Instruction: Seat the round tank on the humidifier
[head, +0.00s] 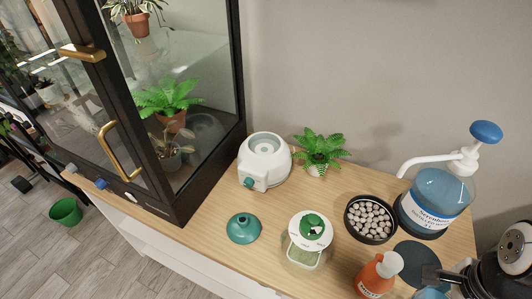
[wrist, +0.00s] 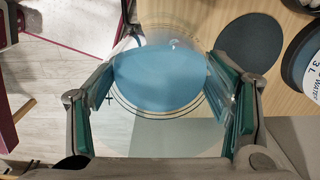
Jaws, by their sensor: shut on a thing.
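The round tank is clear with blue water in it (wrist: 160,78). My gripper (wrist: 160,95) is shut on it, with a teal-padded finger on each side. In the head view my gripper (head: 440,275) is at the lower right, and only a bluish part of the tank (head: 431,292) shows at the bottom edge. The white round humidifier base (head: 265,152) stands at the back left of the tabletop, with a teal knob on its front. The tank is well apart from it. The tank's underside is hidden.
A teal cone-shaped piece (head: 243,228), a white-and-green topped container (head: 311,236), an orange bottle (head: 377,275), a bowl of pebbles (head: 370,219), a fern (head: 320,152) and a large water dispenser (head: 436,200) stand around. A dark disc (head: 416,258) lies flat. A glass cabinet (head: 185,110) borders the left.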

